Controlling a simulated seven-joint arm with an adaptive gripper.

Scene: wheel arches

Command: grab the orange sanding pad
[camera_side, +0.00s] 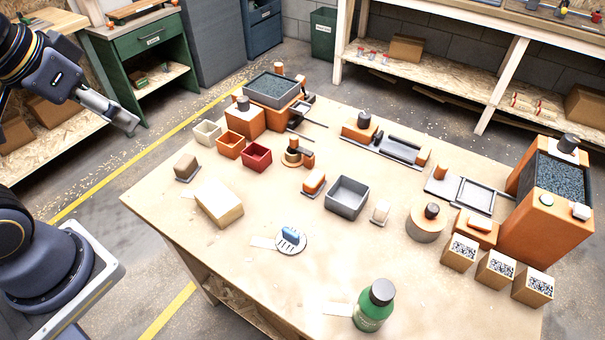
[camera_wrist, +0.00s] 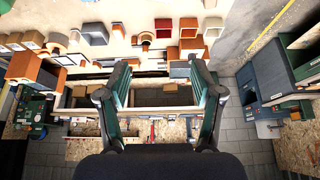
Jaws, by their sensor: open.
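My gripper (camera_side: 130,122) is at the upper left in the side view, raised and well away from the pad, beyond the table's left edge. In the wrist view my gripper (camera_wrist: 161,68) shows its two fingers spread wide with nothing between them. Several small orange things show at the top of the wrist view; I cannot tell which is the pad.
Small open boxes, one red (camera_side: 257,157), stand left of the pad. A pale block (camera_side: 219,203), a round disc (camera_side: 291,241) and a green bottle (camera_side: 374,306) are nearer the front. Tall orange units (camera_side: 545,215) stand at the right. The left front tabletop is mostly clear.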

